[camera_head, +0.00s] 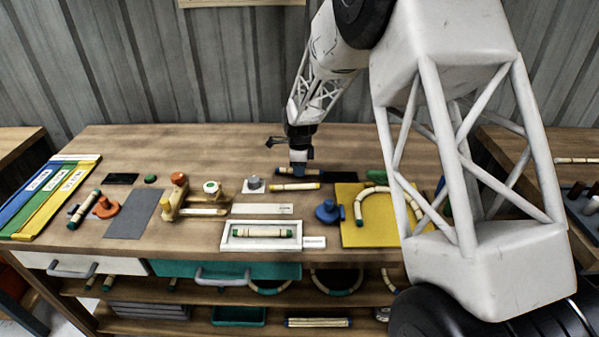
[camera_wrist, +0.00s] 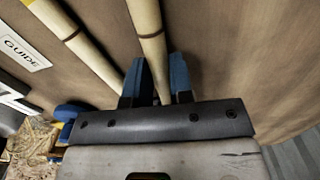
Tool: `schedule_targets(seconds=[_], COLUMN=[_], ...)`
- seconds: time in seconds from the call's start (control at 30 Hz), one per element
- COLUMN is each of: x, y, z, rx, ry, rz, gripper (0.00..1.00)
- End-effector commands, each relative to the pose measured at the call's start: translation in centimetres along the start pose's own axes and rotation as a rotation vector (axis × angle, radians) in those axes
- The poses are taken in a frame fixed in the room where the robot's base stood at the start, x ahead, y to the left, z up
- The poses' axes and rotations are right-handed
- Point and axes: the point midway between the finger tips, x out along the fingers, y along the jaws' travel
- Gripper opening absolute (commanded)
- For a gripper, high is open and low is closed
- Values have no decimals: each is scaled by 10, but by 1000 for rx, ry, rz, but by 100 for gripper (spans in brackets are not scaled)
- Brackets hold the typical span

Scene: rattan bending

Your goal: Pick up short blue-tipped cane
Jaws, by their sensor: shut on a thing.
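The short blue-tipped cane (camera_head: 285,172) is pale with dark blue ends and lies level at the back middle of the bench. My gripper (camera_head: 298,166) is over its middle in the head view. In the wrist view the blue fingers of my gripper (camera_wrist: 160,80) are shut on the cane (camera_wrist: 150,35), one on each side. The cane's tips are outside the wrist view. I cannot tell whether the cane touches the bench.
A yellow-tipped cane (camera_head: 294,187) lies just in front, also in the wrist view (camera_wrist: 75,40). A dark pad (camera_head: 340,177) is to the right. A yellow board (camera_head: 362,232) with a curved cane (camera_head: 359,208), a blue knob piece (camera_head: 328,212) and a white tray (camera_head: 226,243) are nearer.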

Motion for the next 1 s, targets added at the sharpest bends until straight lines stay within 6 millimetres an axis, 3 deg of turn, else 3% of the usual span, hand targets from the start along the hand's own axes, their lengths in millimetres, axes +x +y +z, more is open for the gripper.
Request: schedule_targets(seconds=[0.53, 0.7, 1.0], x=[-75, -85, -87], y=[0, 0, 0], z=[0, 0, 0], rx=[0, 0, 0], ry=[0, 0, 0], rz=[0, 0, 0], gripper=[0, 0, 0])
